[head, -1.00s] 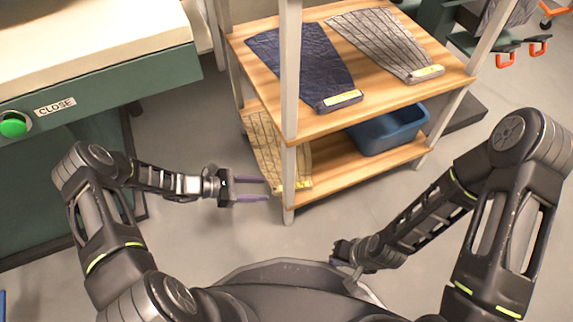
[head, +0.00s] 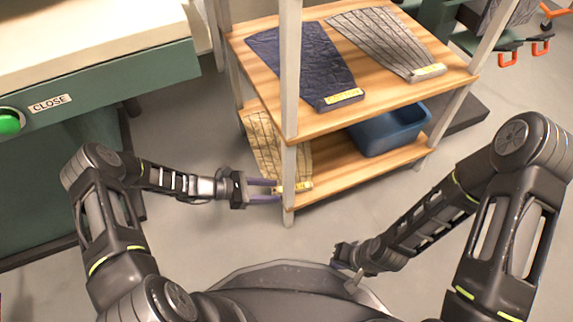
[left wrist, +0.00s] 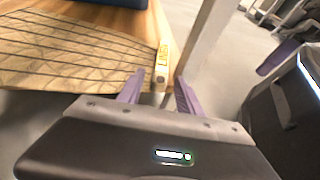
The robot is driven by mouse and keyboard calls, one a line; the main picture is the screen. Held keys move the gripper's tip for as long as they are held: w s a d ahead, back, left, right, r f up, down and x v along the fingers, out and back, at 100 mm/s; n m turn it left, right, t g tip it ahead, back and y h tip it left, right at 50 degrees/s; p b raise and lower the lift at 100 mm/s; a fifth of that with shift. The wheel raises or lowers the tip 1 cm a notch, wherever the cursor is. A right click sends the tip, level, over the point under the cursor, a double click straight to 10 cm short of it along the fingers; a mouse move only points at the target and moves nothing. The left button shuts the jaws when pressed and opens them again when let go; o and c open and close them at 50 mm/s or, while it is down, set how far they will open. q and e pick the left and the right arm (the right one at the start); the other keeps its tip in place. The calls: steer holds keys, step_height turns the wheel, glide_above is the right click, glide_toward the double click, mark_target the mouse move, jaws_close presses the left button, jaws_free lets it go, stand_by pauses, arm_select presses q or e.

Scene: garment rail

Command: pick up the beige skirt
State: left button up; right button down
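The beige skirt (head: 264,144) with dark lines lies on the lower shelf at its left end. A yellow label (head: 300,186) is at its front edge. In the left wrist view the skirt (left wrist: 75,55) is at the left. My left gripper (head: 277,190) is open, its purple fingers pointing at the skirt's labelled edge by the front shelf post. In the left wrist view the label edge (left wrist: 163,62) lies ahead of and between the open fingers (left wrist: 158,90); I cannot tell whether they touch it. My right gripper (head: 340,254) is low near my base, its fingers hidden.
A white shelf post (head: 291,60) stands close to my left gripper. The upper shelf holds a navy garment (head: 308,65) and a grey garment (head: 385,43). A blue bin (head: 390,130) sits on the lower shelf. A green counter (head: 105,80) is at the left.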

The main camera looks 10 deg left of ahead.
arm_select(q)
jaws_close()
steer(key=shift+r, duration=0.15)
stand_by(0.6)
steer(key=f+p+v, duration=0.1)
steer(key=p+v, duration=0.1)
steer(key=v, duration=0.7)
steer(key=a+f+p+v, duration=0.1)
steer(key=f+p+v, duration=0.1)
steer(key=v, duration=0.7)
steer(key=shift+s+f+p, duration=0.25)
steer(key=shift+p, duration=0.35)
steer(key=shift+a, duration=0.15)
